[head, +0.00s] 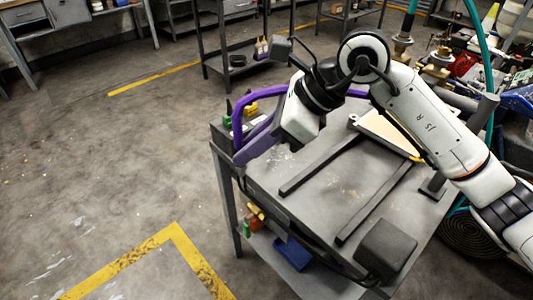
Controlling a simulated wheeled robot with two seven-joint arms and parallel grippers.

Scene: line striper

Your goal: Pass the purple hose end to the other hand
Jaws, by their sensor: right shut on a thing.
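The purple hose (237,122) arches over the left part of the grey cart and passes behind my right arm. A stretch of it also shows to the right of my wrist, toward the arm's elbow. The exact grip on the hose end is small and partly hidden by the gripper body. My left gripper is not in view.
The grey cart (325,208) has dark bars, a black block (385,248) and a pale panel (390,132) on top. Small items and a blue object (293,254) sit on its lower shelf. Open floor with yellow lines lies to the left. Clutter and hoses fill the right side.

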